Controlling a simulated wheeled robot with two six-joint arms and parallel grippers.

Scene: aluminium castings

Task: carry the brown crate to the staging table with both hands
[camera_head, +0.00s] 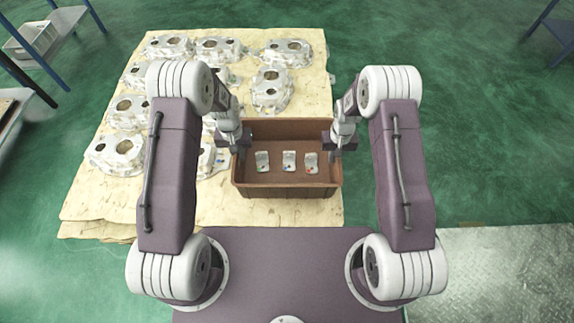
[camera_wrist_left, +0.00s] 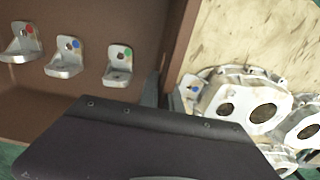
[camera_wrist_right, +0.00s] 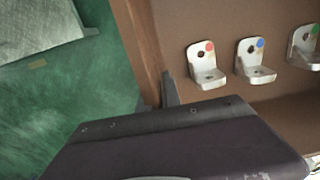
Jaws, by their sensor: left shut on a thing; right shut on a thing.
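The brown crate (camera_head: 287,187) is in the middle of the head view, in front of my body. Three small metal brackets stand inside it in a row, with green (camera_head: 262,161), blue (camera_head: 289,161) and red (camera_head: 311,162) dots. My left gripper (camera_head: 239,148) is shut on the crate's left wall, which also shows in the left wrist view (camera_wrist_left: 181,40). My right gripper (camera_head: 335,148) is shut on the crate's right wall, which also shows in the right wrist view (camera_wrist_right: 143,45). The fingertips are partly hidden by the gripper bodies. I cannot identify the staging table.
Several aluminium castings (camera_head: 272,91) lie on a pale sheet (camera_head: 310,100) behind and left of the crate. A shelf with a light bin (camera_head: 32,38) stands far left. A table's leg (camera_head: 553,32) shows at top right. Green floor at right is clear, with a metal plate (camera_head: 500,270).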

